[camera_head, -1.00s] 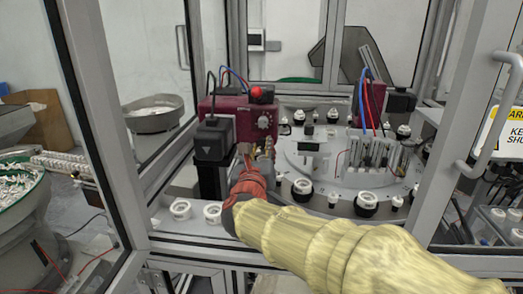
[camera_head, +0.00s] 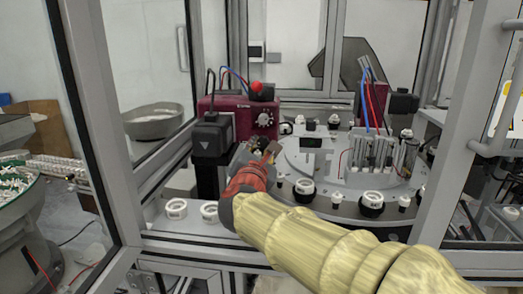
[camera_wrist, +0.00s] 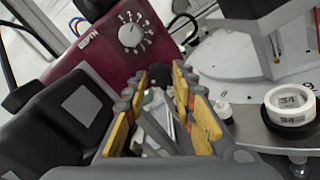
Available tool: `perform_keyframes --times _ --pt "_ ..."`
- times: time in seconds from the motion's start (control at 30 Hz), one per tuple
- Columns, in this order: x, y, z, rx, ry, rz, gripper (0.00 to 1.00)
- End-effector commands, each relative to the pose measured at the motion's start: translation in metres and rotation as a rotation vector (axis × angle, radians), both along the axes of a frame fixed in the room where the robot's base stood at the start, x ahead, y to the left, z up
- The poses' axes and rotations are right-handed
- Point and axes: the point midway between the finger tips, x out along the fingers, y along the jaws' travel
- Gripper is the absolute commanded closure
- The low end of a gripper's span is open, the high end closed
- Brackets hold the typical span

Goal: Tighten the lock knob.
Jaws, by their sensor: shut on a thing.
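My gripper (camera_head: 268,153) reaches up in front of the maroon unit (camera_head: 240,108), beside the black motor block. In the wrist view its yellow-padded fingers (camera_wrist: 160,88) stand on either side of a small dark knob (camera_wrist: 154,98), which I take as the lock knob. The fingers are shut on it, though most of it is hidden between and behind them. In the head view my gripper hides the knob. A round grey dial (camera_wrist: 131,35) with a numbered scale, marked DEPTH, sits on the maroon face above the fingers. It also shows in the head view (camera_head: 264,119).
The black motor block (camera_head: 212,138) stands close to the left of my gripper. A round grey turntable (camera_head: 318,178) with several white caps lies to the right. White rings (camera_head: 176,208) sit at the front edge. Cell frame posts (camera_head: 86,110) flank the opening.

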Motion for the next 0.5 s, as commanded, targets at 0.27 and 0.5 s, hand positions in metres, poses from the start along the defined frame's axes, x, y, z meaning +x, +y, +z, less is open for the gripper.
perform_keyframes --times 0.27,0.5 --pt "-0.0001 0.0006 -0.0005 0.256 -0.048 0.001 0.99" --pt "-0.0001 0.0008 -0.0002 0.480 -0.092 0.001 0.99"
